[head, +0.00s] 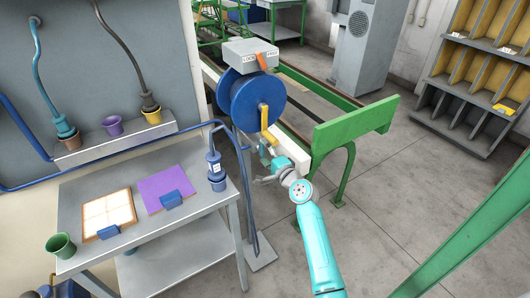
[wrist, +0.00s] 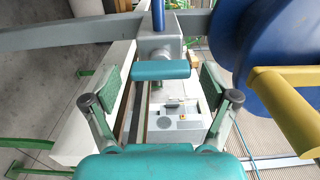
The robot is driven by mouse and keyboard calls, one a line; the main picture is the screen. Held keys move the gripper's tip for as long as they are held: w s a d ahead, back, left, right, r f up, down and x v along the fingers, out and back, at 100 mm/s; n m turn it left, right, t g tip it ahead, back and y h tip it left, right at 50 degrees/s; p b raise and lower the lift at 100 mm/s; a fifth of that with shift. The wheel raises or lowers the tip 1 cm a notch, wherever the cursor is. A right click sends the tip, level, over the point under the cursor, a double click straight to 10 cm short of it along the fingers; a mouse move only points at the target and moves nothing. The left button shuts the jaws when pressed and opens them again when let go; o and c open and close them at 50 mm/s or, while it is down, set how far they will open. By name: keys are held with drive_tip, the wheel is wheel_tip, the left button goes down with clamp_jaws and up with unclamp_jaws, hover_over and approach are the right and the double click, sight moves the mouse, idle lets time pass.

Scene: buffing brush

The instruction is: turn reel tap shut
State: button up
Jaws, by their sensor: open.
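The reel tap has a teal bar handle (wrist: 160,69) on a grey valve body (wrist: 160,42), with a blue pipe beyond it in the wrist view. The handle lies crosswise in that picture. My gripper (wrist: 160,84) is open, with one green-padded finger on each side of the handle. Gaps show between the pads and both handle ends. I cannot tell how deep the handle sits between the fingers. In the head view my gripper (head: 268,178) is just below the blue reel (head: 258,98) and its yellow crank (head: 265,119); the tap is small there.
The yellow crank (wrist: 290,105) and blue reel (wrist: 262,40) are close on the right in the wrist view. A grey beam (wrist: 60,38) runs past the tap. A grey workbench (head: 150,232) stands left; a green-ended rail frame (head: 355,123) stands right. Open floor lies at right.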

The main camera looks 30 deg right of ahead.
drive_tip(key=s, duration=1.2)
idle(0.3)
drive_tip(key=s+a+f+n+g+h, duration=0.15)
drive_tip(key=s+a+f, duration=0.25)
drive_tip(key=s, duration=0.4)
drive_tip(key=s+a+f+n+g, duration=0.1)
drive_tip(key=s+a+f+n, duration=0.3)
drive_tip(key=s, duration=0.4)
drive_tip(key=s+a+f+n+g, duration=0.1)
drive_tip(key=s+a+f, duration=0.35)
drive_tip(key=s, duration=0.35)
drive_tip(key=s+a+r+n, duration=0.2)
drive_tip(key=s+r+n, duration=0.1)
drive_tip(key=s, duration=0.4)
drive_tip(key=s+a+r+n+y, duration=0.1)
drive_tip(key=s+a+r+n, duration=0.2)
drive_tip(key=s, duration=0.5)
drive_tip(key=s+a+r+n, duration=0.2)
drive_tip(key=s+r+n, duration=0.3)
drive_tip(key=s, duration=0.2)
drive_tip(key=shift+s+a+n, duration=0.25)
drive_tip(key=shift+s+n, duration=0.05)
drive_tip(key=shift+n, duration=0.05)
